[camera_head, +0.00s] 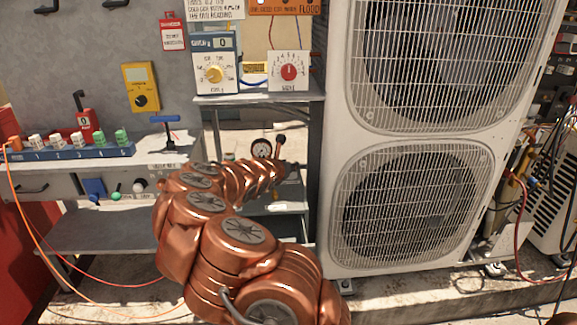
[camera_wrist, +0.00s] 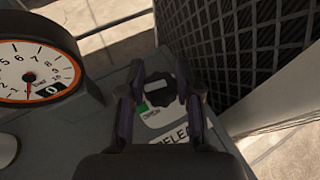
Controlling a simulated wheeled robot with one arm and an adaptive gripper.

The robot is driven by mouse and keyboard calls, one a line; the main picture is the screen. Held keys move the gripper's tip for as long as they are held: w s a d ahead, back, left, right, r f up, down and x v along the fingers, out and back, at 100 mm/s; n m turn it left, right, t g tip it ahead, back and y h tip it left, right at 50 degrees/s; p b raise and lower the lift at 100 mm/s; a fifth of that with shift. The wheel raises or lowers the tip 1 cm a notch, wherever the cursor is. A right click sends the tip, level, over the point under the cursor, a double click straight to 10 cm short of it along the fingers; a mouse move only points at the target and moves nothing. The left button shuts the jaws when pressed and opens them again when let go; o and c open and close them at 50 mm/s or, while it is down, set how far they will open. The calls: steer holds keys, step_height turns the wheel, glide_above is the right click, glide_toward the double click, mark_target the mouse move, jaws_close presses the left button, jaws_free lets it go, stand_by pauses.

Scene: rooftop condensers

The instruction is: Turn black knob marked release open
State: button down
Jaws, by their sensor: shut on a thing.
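The black knob (camera_wrist: 159,89) sits on a grey panel in the wrist view, above a white plate with a green patch and a label reading "RELE…" (camera_wrist: 183,137). My gripper (camera_wrist: 160,92) has a finger on each side of the knob and is closed on it. In the head view my gripper (camera_head: 292,170) is small and dark at the end of my copper arm, by the lower shelf. The knob is not discernible there.
A round gauge with an orange rim (camera_wrist: 37,68) stands left of the knob; it also shows in the head view (camera_head: 262,149). The large white condenser (camera_head: 335,120) stands close on the right. A shelf with a yellow-knob box (camera_head: 214,74) and a red-knob box (camera_head: 289,71) lies above.

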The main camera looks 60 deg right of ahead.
steer(key=shift+w+a+f, duration=0.2)
steer(key=shift+w+f, duration=0.1)
steer(key=shift+f, duration=0.05)
stand_by(0.5)
steer(key=c, duration=1.1)
jaws_free()
steer(key=o, duration=0.3)
steer(key=shift+o, duration=0.2)
steer(key=shift+s+d+r, duration=0.1)
steer(key=shift+s+d, duration=0.05)
steer(key=shift+s+r, duration=0.1)
steer(key=shift+r, duration=0.05)
steer(key=shift+v, duration=0.8)
steer(key=shift+s+a+r, duration=0.1)
steer(key=shift+a+r, duration=0.1)
steer(key=shift+a, duration=0.4)
steer(key=shift+v, duration=4.55)
